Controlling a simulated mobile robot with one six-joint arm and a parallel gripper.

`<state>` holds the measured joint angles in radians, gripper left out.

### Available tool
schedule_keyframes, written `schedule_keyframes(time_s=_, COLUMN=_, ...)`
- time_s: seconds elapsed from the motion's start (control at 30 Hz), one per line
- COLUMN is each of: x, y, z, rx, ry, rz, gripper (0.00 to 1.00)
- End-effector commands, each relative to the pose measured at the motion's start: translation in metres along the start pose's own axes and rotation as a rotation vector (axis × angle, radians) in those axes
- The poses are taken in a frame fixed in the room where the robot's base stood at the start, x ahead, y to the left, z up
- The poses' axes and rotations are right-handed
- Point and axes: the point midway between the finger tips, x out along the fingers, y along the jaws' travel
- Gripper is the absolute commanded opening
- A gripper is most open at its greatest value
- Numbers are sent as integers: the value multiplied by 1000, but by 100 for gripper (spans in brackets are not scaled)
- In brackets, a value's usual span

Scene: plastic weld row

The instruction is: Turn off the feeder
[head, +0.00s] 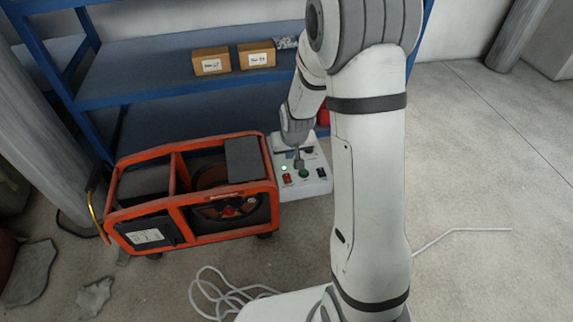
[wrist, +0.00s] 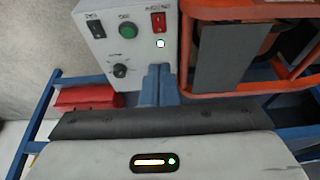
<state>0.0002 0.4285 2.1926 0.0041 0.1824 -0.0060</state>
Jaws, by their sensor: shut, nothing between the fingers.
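A white control box (head: 315,189) stands beside the orange-framed machine; I cannot tell for sure which is the feeder. Its face carries a red rocker switch (head: 287,178), a green button (head: 304,173), a black rocker switch (head: 321,172), a dark knob and a lit lamp (head: 284,167). The wrist view shows the red switch (wrist: 158,22), green button (wrist: 128,31), black switch (wrist: 97,29), knob (wrist: 120,70) and glowing lamp (wrist: 160,43). My gripper (head: 299,164) is shut and empty over the box face; in the wrist view its fingertips (wrist: 158,68) lie just below the lamp.
The orange-framed machine (head: 190,239) stands directly left of the box. A blue shelf (head: 190,90) with two cardboard boxes (head: 211,61) is behind. A red object (wrist: 87,98) sits by the box. White cable (head: 215,285) lies on the floor in front. Floor at right is mostly clear.

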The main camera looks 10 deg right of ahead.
Motion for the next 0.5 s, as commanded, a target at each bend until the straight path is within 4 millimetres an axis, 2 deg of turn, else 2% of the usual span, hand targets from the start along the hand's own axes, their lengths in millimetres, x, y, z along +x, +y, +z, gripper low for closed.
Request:
schedule_keyframes(time_s=0.37, x=2, y=0, z=-1, rx=0, ry=1, rz=0, gripper=0)
schedule_keyframes(time_s=0.5, x=13, y=0, z=0, rx=0, ry=0, rz=0, gripper=0)
